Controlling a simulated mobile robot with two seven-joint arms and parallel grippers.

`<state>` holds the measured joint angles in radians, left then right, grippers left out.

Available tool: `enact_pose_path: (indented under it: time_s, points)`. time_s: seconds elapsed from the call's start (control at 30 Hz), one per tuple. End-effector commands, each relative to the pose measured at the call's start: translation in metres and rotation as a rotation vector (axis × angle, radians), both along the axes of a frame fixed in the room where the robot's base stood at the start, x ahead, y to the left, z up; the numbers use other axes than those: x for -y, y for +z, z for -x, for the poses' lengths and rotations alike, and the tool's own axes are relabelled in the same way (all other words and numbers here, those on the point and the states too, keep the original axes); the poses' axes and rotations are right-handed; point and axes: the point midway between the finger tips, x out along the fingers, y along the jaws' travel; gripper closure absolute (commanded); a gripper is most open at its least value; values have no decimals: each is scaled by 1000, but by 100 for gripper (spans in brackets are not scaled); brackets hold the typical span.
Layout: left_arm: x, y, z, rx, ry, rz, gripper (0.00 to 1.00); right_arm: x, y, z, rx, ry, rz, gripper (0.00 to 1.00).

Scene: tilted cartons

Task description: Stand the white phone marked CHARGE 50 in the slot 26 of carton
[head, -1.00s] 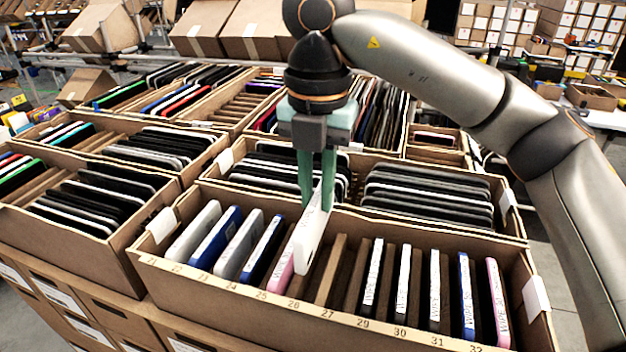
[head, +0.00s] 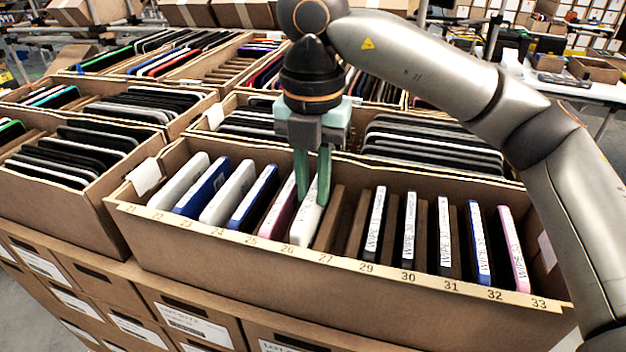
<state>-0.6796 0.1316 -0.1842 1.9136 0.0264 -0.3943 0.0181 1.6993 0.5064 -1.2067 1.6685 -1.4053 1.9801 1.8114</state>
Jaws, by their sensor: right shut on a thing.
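The white phone (head: 306,222) stands on edge, leaning, in the front carton (head: 220,243). Its lower end is behind the front rim, close to label 26 (head: 287,250); its bottom edge is hidden. The phone is just right of a pink phone (head: 277,217). My right gripper (head: 312,198) points down from above and is shut on the white phone's upper part, one green finger on each side. The phone's marking cannot be read. My left gripper is not in view.
White and blue phones (head: 203,187) fill the slots to the left. An empty-looking gap with brown dividers (head: 347,222) lies to the right, then several phones labelled WIPE (head: 410,228). More filled cartons (head: 75,150) stand behind and left.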

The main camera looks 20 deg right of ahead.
Motion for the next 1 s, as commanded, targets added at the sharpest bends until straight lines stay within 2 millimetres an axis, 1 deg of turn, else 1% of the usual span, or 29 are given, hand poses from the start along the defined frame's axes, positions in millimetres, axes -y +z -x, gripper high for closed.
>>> enact_pose_path:
  time_s: [0.47,1.0]
  points:
    - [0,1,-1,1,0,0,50,0,1,0,1,0,-1,100]
    - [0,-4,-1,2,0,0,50,0,-6,0,1,0,-1,100]
